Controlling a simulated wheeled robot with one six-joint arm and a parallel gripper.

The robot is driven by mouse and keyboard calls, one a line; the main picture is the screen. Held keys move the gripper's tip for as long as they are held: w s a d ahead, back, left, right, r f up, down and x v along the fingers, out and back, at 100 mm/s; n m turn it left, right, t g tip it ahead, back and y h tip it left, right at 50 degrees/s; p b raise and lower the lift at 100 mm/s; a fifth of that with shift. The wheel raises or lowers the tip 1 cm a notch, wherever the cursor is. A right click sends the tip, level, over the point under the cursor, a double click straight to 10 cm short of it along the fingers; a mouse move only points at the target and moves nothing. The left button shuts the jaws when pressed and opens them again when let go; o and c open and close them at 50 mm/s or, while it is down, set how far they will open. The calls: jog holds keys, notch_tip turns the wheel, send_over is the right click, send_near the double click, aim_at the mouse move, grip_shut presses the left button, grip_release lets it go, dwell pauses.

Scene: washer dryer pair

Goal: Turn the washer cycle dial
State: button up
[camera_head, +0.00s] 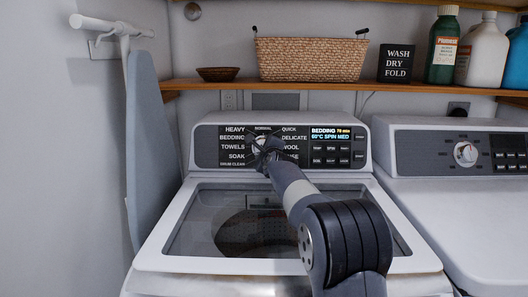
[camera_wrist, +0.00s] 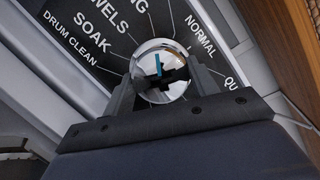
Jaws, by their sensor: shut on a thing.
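The washer cycle dial (camera_wrist: 160,60) is a round chrome knob with a blue pointer mark, seen in the wrist view on the dark panel. Its labels include SOAK, DRUM CLEAN and NORMAL. My gripper (camera_wrist: 163,86) has a finger on each side of the dial and is shut on it. In the head view my gripper (camera_head: 266,150) reaches the dial on the washer's panel (camera_head: 206,147) and hides most of it. The panel's display reads BEDDING and SPIN MED. The washer (camera_head: 160,250) stands in the middle, with a glass lid.
A dryer (camera_head: 450,190) with its own dial (camera_head: 466,153) stands to the right. A wooden shelf (camera_head: 210,84) above the washer holds a wicker basket (camera_head: 310,60), a small bowl, a sign and bottles. An ironing board (camera_head: 150,140) leans at the left wall.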

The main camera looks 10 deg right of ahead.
jog(key=n, duration=0.3)
jog(key=shift+r+g+y, duration=0.1)
jog(key=shift+g+y, duration=0.2)
jog(key=shift+g, duration=0.1)
jog(key=n+p, duration=0.1)
jog(key=n, duration=0.2)
jog(key=shift+d+r+g+p, duration=0.1)
jog(key=shift+r+g+p, duration=0.05)
jog(key=shift+g+p, duration=0.2)
jog(key=n+g+p, duration=0.1)
jog(key=n+p, duration=0.3)
jog(key=shift+r, duration=0.1)
jog(key=shift+n+g+p, duration=0.35)
jog(key=shift+n+p, duration=0.65)
jog(key=shift+n, duration=0.1)
jog(key=shift+f, duration=0.2)
jog(key=o, duration=1)
jog(key=shift+r, duration=0.1)
